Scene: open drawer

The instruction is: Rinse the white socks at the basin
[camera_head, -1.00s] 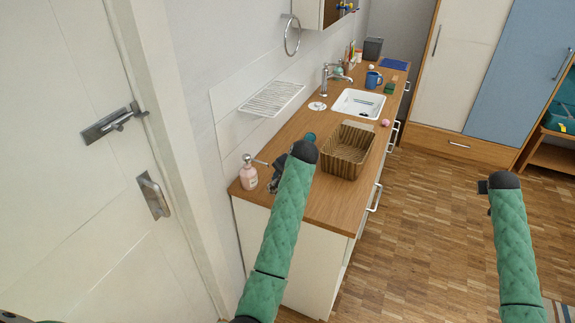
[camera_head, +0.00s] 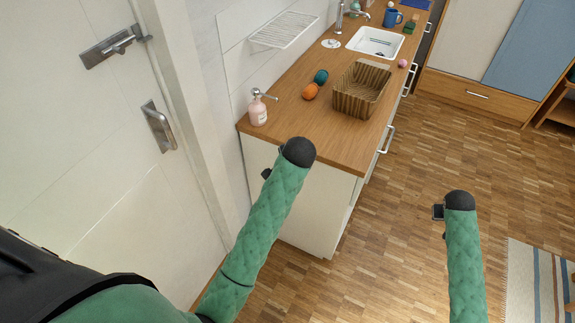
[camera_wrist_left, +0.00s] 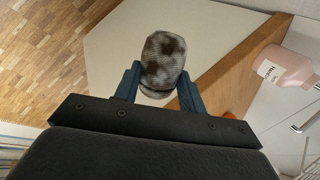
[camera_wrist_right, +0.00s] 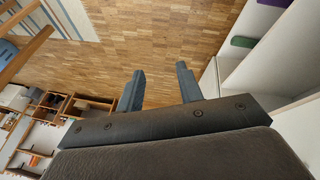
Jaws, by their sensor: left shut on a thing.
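A rounded bundle (camera_wrist_left: 163,62), off-white with dark brown blotches, looks like the white socks, rolled up and dirty. My left gripper (camera_wrist_left: 158,88) is shut on it, with a finger on each side. In the head view my left gripper (camera_head: 267,174) is mostly hidden behind its wrist, in front of the counter's near end. The white basin (camera_head: 356,40) is set in the counter farther back, with a small dark thing inside and a tap (camera_head: 341,14) at its left. My right gripper (camera_wrist_right: 159,84) is open and empty over the floor, right of the counter.
On the wooden counter (camera_head: 335,145) stand a pink soap bottle (camera_head: 258,112), an orange ball (camera_head: 310,92), a teal ball (camera_head: 321,76) and a woven basket (camera_head: 359,100). A blue mug (camera_head: 392,18) is beyond the basin. The floor (camera_head: 400,180) right of the counter is clear.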

